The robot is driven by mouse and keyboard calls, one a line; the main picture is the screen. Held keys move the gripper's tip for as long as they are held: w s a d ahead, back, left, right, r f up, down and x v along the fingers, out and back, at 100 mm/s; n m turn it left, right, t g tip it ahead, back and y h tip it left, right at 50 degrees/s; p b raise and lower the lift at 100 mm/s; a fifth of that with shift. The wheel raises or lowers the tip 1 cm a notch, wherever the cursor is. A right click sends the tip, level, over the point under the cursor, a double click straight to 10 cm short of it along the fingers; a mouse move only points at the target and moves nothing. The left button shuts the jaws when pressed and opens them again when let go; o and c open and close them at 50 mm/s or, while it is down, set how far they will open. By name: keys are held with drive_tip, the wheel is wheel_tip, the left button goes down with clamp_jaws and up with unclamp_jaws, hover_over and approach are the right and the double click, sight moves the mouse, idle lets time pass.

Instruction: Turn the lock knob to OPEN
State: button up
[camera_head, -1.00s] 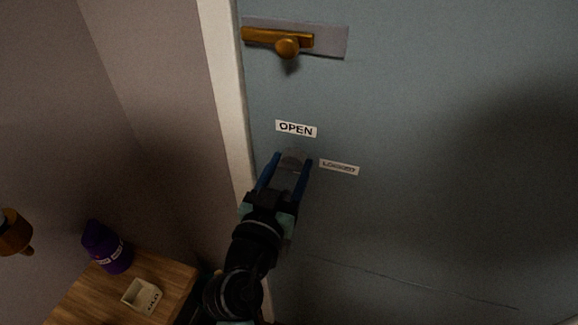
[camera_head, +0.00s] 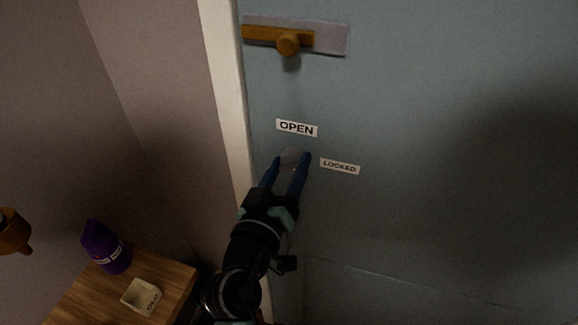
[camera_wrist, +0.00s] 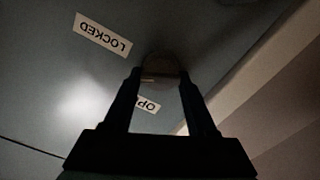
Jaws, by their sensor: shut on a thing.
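The lock knob (camera_head: 291,155) is a small grey round piece on the blue-grey door, below the OPEN label (camera_head: 297,128) and left of the LOCKED label (camera_head: 340,166). My gripper (camera_head: 290,160) reaches up to it with its blue fingers on either side, shut on the knob. In the wrist view the knob (camera_wrist: 160,68) shows dimly between the dark fingertips (camera_wrist: 160,78). The LOCKED label (camera_wrist: 102,34) is upside down there, and the OPEN label (camera_wrist: 146,104) is partly hidden. The knob's exact turn angle is hard to tell.
A brass lever handle (camera_head: 288,42) on a grey plate sits higher on the door. The white door frame (camera_head: 226,85) runs close on the left. A wooden table (camera_head: 172,276) at lower left bears a purple container (camera_head: 107,248) and a small cream box (camera_head: 140,297).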

drive_tip(key=n+p, duration=0.1)
drive_tip(key=n, duration=0.5)
drive_tip(key=shift+a+n, duration=0.1)
drive_tip(key=shift+n, duration=0.2)
drive_tip(key=n+p, duration=0.2)
drive_tip(key=n, duration=0.4)
drive_tip(key=shift+f, duration=0.15)
drive_tip(key=o, duration=1.4)
drive_tip(key=shift+c, duration=0.2)
drive_tip(key=b+v, duration=0.3)
drive_tip(key=v, duration=1)
drive_tip(key=shift+b, duration=0.35)
